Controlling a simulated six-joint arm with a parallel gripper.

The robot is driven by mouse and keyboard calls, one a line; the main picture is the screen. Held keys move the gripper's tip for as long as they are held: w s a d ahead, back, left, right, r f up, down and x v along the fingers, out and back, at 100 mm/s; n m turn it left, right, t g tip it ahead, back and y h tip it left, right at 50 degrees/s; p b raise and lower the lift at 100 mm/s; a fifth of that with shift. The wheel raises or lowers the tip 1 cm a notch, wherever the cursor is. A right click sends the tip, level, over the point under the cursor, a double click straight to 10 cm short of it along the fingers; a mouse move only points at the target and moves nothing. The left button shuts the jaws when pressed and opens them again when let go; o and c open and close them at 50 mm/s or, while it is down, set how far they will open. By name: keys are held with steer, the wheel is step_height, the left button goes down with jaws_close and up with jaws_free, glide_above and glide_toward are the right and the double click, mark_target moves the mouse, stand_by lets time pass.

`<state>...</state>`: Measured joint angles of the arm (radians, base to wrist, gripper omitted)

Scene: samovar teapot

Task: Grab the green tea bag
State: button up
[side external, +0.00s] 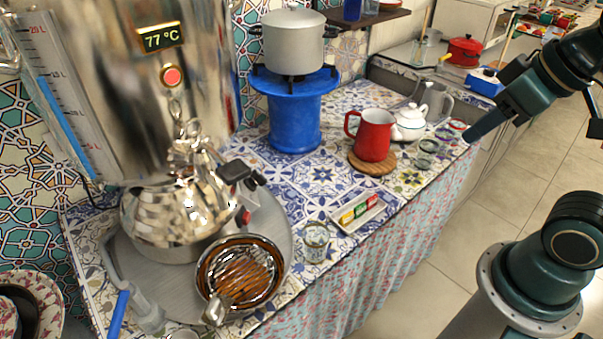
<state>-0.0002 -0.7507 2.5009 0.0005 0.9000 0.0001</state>
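The green tea bag (360,210) lies among small red and yellow packets on a white rectangular dish (346,227) near the front edge of the tiled counter. The packets are small here, and their borders are hard to make out. My gripper (473,137) is at the upper right, in front of the counter's right end. It is well apart from the dish, up and to the right of it. One dark blue finger shows clearly, pointing down and left. The finger opening cannot be made out, and nothing is seen held.
A glass (316,242) stands left of the dish. A red mug (373,136) on a wooden coaster (371,167), a white teapot (408,124) and several glasses stand between dish and gripper. A large metal samovar and a kettle (170,215) fill the left.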

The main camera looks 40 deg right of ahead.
steer(key=shift+o, duration=0.3)
stand_by(0.4)
steer(key=m+g, duration=0.6)
steer(key=m, duration=1.3)
glide_above(360, 205)
step_height(360, 205, down, 20)
steer(key=shift+s+f, duration=0.1)
steer(key=shift+f, duration=4.25)
steer(key=shift+f, duration=2.6)
